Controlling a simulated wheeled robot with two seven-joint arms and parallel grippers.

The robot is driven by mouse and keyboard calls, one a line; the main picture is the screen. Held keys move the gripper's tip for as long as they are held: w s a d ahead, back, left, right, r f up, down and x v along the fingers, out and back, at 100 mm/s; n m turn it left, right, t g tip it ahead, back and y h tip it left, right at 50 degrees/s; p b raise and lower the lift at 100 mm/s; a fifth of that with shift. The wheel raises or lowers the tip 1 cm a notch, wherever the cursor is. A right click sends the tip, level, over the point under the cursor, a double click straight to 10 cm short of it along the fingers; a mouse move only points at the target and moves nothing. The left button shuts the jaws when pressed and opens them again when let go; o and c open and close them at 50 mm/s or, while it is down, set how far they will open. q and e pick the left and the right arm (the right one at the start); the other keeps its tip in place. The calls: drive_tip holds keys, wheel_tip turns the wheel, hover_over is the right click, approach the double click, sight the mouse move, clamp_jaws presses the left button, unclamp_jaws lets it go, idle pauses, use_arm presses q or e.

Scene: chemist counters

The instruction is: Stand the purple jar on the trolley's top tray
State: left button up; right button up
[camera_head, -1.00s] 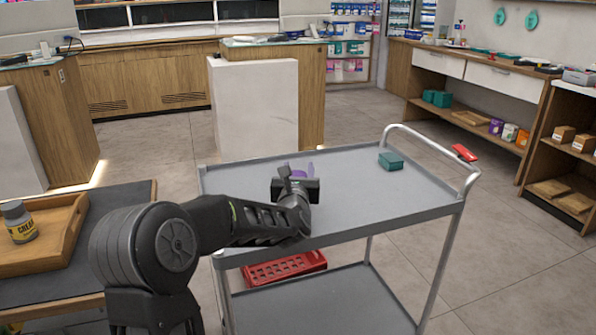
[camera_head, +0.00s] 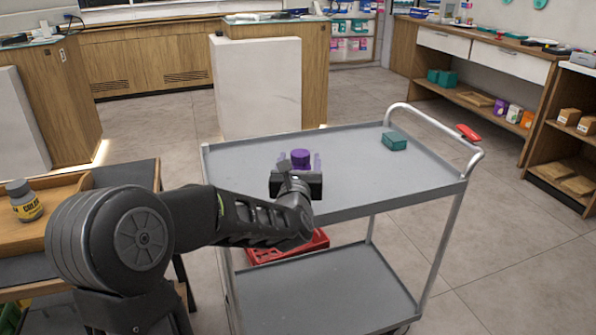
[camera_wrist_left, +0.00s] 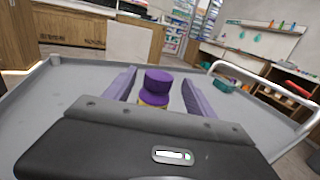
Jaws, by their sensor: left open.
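The purple jar (camera_head: 300,157) is on the grey top tray (camera_head: 365,183) of the trolley, near its left part. Its purple lid and a bit of yellow label show in the left wrist view (camera_wrist_left: 157,84), and it looks upright. My left gripper (camera_head: 300,166) is open, with one finger on each side of the jar. In the left wrist view the fingers (camera_wrist_left: 160,92) stand apart from the jar. The jar's lower part is hidden behind the gripper. My right gripper is not in view.
A teal box (camera_head: 394,141) sits on the tray's far right. A grey jar (camera_head: 24,203) stands in a wooden tray (camera_head: 68,190) at left. Most of the top tray is clear.

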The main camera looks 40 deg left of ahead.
use_arm(q)
drive_tip(key=shift+v, duration=2.4)
